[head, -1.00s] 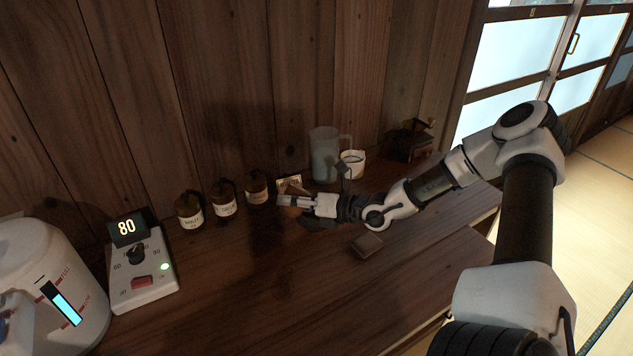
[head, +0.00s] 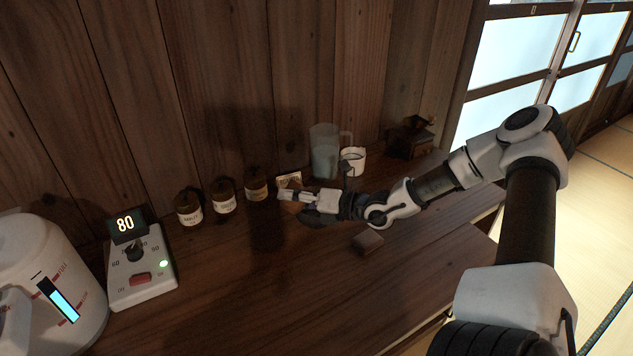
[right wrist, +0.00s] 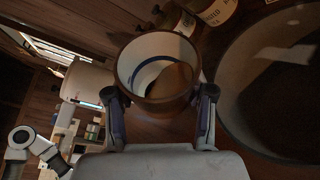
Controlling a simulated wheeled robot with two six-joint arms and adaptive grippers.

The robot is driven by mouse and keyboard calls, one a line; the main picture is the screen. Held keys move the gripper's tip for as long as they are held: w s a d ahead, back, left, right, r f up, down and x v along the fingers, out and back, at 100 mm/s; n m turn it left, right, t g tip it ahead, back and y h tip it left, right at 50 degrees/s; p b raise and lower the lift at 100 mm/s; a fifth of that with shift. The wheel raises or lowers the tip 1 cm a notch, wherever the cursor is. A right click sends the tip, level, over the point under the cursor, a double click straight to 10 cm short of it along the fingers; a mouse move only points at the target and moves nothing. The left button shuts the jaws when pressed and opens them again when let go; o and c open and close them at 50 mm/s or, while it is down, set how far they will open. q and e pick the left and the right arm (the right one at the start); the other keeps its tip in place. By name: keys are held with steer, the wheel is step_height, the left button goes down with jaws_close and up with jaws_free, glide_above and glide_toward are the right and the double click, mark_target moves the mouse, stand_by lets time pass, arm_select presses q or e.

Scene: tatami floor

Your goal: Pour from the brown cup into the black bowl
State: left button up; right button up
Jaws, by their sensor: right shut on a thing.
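My right gripper (head: 290,196) is shut on the brown cup (right wrist: 158,104), with one finger on each side of it. In the right wrist view the cup has a brown rim, a white inside with a blue ring, and brown liquid inside. In the head view only a small brown part of the cup (head: 292,207) shows under the fingers. The black bowl (right wrist: 268,105) is large, dark and round beside the cup in the wrist view. In the head view the bowl (head: 316,219) is partly hidden under my gripper. No stream of liquid shows.
Labelled jars (head: 223,198) and a small card (head: 289,179) stand along the back wall. A clear pitcher (head: 325,155), white mug (head: 353,160) and grinder (head: 410,138) are behind my arm. A brown block (head: 367,242) lies in front. The control box (head: 142,272) and white kettle (head: 50,265) are left.

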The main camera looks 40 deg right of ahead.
mark_target(302, 187)
steer(key=shift+d+r+m+t+y+b, duration=0.1)
steer(key=shift+r+m+t+y+b, duration=0.3)
steer(key=shift+m, duration=0.55)
steer(key=shift+d+r+m+t+y+b, duration=0.15)
steer(key=shift+r+m+t, duration=0.3)
steer(key=shift+m, duration=0.5)
stand_by(1.0)
steer(key=shift+d+f+m+t+b, duration=0.25)
steer(key=shift+d+f+m+b, duration=0.2)
steer(key=shift+d+m+b, duration=0.4)
stand_by(0.5)
steer(key=shift+d+r+m+t+y+b, duration=0.2)
steer(key=shift+r+m+t+b, duration=0.15)
steer(key=shift+m, duration=0.35)
steer(key=shift+d+r+m+t+y+b, duration=0.15)
steer(key=shift+m+t+b, duration=0.2)
steer(key=shift+m, duration=0.3)
stand_by(0.9)
